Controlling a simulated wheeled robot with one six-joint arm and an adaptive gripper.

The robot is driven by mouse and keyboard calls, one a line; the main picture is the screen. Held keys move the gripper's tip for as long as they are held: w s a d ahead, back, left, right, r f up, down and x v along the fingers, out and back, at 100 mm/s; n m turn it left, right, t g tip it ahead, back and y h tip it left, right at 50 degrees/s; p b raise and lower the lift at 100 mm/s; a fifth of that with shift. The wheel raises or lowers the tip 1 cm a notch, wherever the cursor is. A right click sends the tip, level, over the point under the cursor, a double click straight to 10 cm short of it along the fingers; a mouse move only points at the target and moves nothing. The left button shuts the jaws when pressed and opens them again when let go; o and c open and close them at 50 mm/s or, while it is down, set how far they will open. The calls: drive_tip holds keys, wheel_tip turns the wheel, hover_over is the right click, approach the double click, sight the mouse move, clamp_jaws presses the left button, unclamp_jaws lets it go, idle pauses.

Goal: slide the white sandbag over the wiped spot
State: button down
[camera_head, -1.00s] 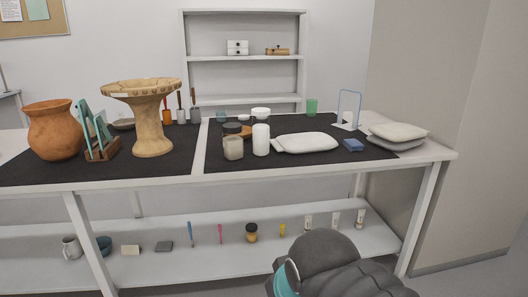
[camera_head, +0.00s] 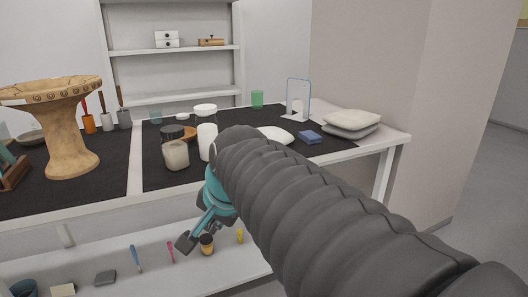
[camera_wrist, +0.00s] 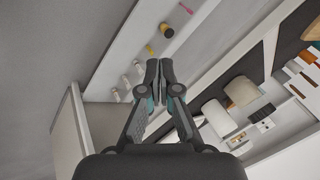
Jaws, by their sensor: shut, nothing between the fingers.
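The white sandbag (camera_head: 275,135) lies flat on the right black mat in the head view, partly hidden behind my arm. My gripper (camera_head: 187,242) hangs low in front of the table's front edge, before the lower shelf in the picture, apart from the sandbag. In the wrist view my gripper (camera_wrist: 159,66) has its fingers together with nothing between them. I cannot make out the wiped spot. A blue sponge (camera_head: 309,137) lies on the mat just right of the sandbag.
Two stacked pale bags (camera_head: 350,123) lie at the table's right end. A glass jar (camera_head: 175,153) and a white container (camera_head: 207,141) stand left of the sandbag. A blue-framed stand (camera_head: 297,100) is behind. The lower shelf holds a dark-lidded jar (camera_head: 206,245) and small tools.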

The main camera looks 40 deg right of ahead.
drive_tip(key=w+d+r+m+t+h+b, duration=0.1)
drive_tip(key=w+d+r+m+b, duration=0.15)
drive_tip(key=d+m, duration=0.7)
drive_tip(key=w+d+r+m+t+b, duration=0.15)
drive_tip(key=w+d+m, duration=0.25)
drive_tip(key=d+m, duration=0.5)
drive_tip(key=w+d+r+m+h+b, duration=0.1)
drive_tip(key=w+d+r+m, duration=0.2)
drive_tip(key=d+m, duration=0.6)
drive_tip(key=shift+n, duration=0.45)
drive_tip(key=x, duration=0.3)
drive_tip(key=b+x, duration=0.1)
drive_tip(key=x, duration=0.2)
drive_tip(key=d+x, duration=0.1)
drive_tip(key=x, duration=0.3)
drive_tip(key=shift+s, duration=0.2)
drive_tip(key=w, duration=0.3)
drive_tip(key=shift+w+d+f, duration=0.1)
drive_tip(key=shift+d, duration=0.3)
drive_tip(key=shift+w+d, duration=0.15)
drive_tip(key=shift+w, duration=0.4)
